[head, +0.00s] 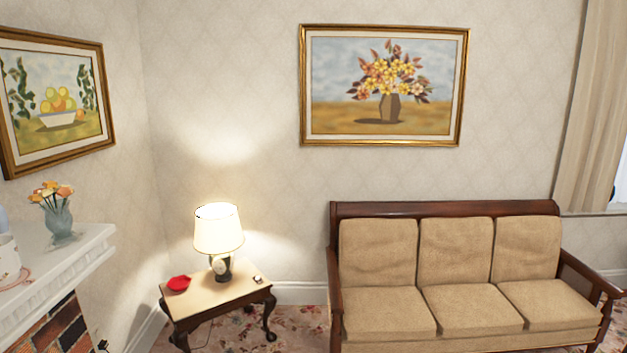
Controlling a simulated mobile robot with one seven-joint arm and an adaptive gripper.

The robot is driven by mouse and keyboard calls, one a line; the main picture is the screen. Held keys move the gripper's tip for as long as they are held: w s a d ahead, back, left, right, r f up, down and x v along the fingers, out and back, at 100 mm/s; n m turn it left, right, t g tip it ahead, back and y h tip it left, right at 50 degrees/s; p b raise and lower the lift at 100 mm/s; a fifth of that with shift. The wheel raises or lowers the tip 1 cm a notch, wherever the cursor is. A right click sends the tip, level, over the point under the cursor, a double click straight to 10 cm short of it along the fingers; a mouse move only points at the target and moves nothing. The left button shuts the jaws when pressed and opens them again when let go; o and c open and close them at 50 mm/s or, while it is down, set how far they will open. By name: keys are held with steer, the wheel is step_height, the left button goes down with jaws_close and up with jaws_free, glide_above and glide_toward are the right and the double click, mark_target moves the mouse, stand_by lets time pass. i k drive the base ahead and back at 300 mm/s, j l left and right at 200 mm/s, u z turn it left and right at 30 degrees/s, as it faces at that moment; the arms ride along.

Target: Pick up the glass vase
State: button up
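A pale blue-green glass vase (59,222) stands upright on the white mantel (85,245) at the left. It holds several orange, yellow and pink flowers (50,192). My gripper is not in the head view, so I cannot see where it is relative to the vase.
Other items on the mantel, including a white one (8,258), are cut off at the left edge. A side table (205,302) with a lit lamp (218,230) and a red object (178,284) stands in the corner. A beige sofa (435,310) is at the right.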

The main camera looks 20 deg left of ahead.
mark_target(59, 219)
steer(key=i, duration=0.55)
steer(key=i+l+u, duration=0.1)
steer(key=i, duration=0.45)
steer(key=i+u, duration=0.2)
steer(key=u, duration=0.15)
steer(key=i+u, duration=0.35)
steer(key=i+l+u, duration=0.1)
steer(key=u, duration=0.3)
steer(key=i+u, duration=0.15)
steer(key=u, duration=0.3)
steer(key=i+u, duration=0.15)
steer(key=u, duration=0.3)
steer(key=i+l+u, duration=0.1)
steer(key=u, duration=0.35)
steer(key=i+l+u, duration=0.15)
steer(key=u, duration=0.3)
steer(key=i+l+u, duration=0.1)
steer(key=u, duration=0.35)
steer(key=l, duration=0.1)
